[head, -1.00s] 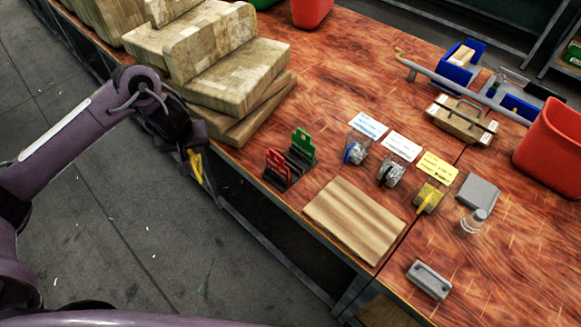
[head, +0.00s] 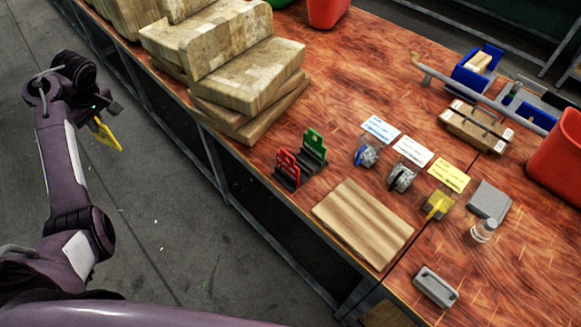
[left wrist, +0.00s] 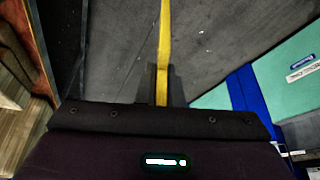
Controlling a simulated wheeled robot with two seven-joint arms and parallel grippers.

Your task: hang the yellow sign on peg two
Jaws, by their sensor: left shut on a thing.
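My left gripper (head: 98,120) is at the upper left of the head view, out over the floor and clear of the bench's front edge. It is shut on the yellow sign (head: 107,136), which hangs below its fingers. In the left wrist view the yellow sign (left wrist: 165,45) shows edge-on as a narrow strip between the fingers. On the bench, a red sign (head: 287,164) and a green sign (head: 315,144) stand in a black rack (head: 300,171). I cannot make out which thing is peg two. My right gripper is not in view.
Blue (head: 366,154), grey-black (head: 402,178) and yellow (head: 438,205) small devices sit by printed cards. A wooden board (head: 362,222) lies in front. Stacked wooden blocks (head: 245,78) stand on the bench's left. The floor (head: 150,220) beneath my left gripper is open.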

